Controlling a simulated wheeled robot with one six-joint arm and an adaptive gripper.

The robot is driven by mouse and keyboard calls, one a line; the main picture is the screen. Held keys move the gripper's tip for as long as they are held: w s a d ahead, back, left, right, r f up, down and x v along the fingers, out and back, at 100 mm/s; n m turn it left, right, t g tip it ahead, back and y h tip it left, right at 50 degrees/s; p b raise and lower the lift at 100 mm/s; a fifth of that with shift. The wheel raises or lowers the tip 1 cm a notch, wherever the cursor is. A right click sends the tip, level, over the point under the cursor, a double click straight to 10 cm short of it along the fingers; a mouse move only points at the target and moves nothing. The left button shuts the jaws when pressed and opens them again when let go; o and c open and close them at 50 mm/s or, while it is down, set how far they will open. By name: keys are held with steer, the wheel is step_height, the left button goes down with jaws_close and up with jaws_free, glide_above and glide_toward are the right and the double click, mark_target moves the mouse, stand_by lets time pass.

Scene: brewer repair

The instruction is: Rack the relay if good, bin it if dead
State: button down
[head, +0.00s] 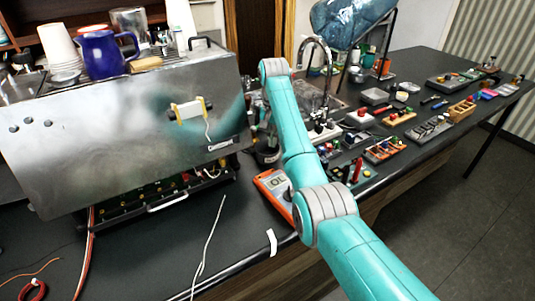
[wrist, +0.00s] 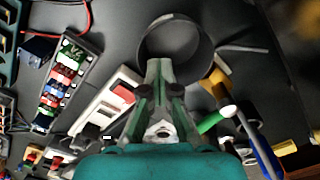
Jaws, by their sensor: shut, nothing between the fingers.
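My gripper (wrist: 158,68) is shut and empty in the wrist view. Its fingertips are at the near rim of a round dark container (wrist: 205,57); I cannot tell whether they are above it or touching it. I see no relay inside the container, though its inside is dim. A dark holder with a row of red, blue and green blocks (wrist: 62,82) lies to the left in the wrist view. I cannot tell which piece is the relay. In the head view my arm hides the gripper. An orange multimeter (head: 273,183) beside my arm reads what looks like OL.
A white power strip (wrist: 92,117) with a red switch (wrist: 122,90) lies left of my gripper. Tools with green and blue handles are at the right. The steel brewer (head: 110,120) stands at the left in the head view. Trays of parts (head: 430,128) cover the bench's right.

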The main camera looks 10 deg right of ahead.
steer(key=c, duration=1.4)
jaws_free()
